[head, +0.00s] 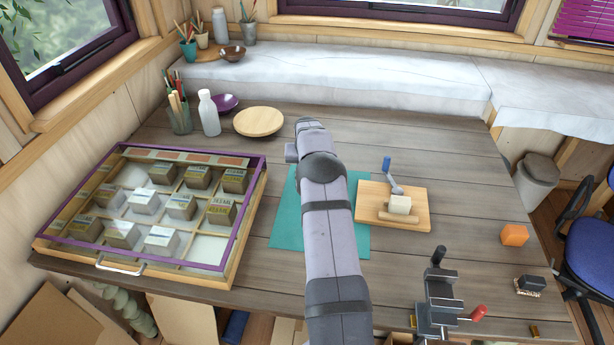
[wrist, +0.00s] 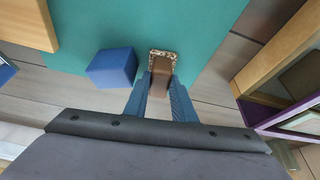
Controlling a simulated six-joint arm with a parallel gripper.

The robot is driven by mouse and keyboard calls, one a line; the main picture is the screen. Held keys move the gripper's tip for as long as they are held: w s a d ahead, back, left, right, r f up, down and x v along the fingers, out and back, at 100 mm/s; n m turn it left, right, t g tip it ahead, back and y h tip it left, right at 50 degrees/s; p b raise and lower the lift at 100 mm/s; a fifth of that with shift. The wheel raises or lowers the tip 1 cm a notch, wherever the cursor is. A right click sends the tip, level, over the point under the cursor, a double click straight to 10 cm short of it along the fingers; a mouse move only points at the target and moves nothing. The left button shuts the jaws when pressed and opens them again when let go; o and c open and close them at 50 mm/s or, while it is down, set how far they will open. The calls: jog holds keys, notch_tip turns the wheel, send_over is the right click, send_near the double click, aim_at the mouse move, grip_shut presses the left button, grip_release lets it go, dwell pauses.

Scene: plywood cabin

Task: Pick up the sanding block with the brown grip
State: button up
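The sanding block with the brown grip (wrist: 161,76) is in the wrist view, at the near edge of the teal mat. Its base has a speckled rim (wrist: 163,54), and the brown grip points toward my camera. My gripper (wrist: 160,84) has its two blue fingers close together, one on each side of the brown grip, with no clear gap between. It looks shut on the grip. I cannot tell whether the block is off the surface. In the head view my arm hides the gripper and this block.
A blue block (wrist: 112,68) lies just left of the fingers. A purple-framed display case (head: 150,262) is on the left of the table.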

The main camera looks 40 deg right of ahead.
grip_shut()
jog(key=shift+r, duration=0.2)
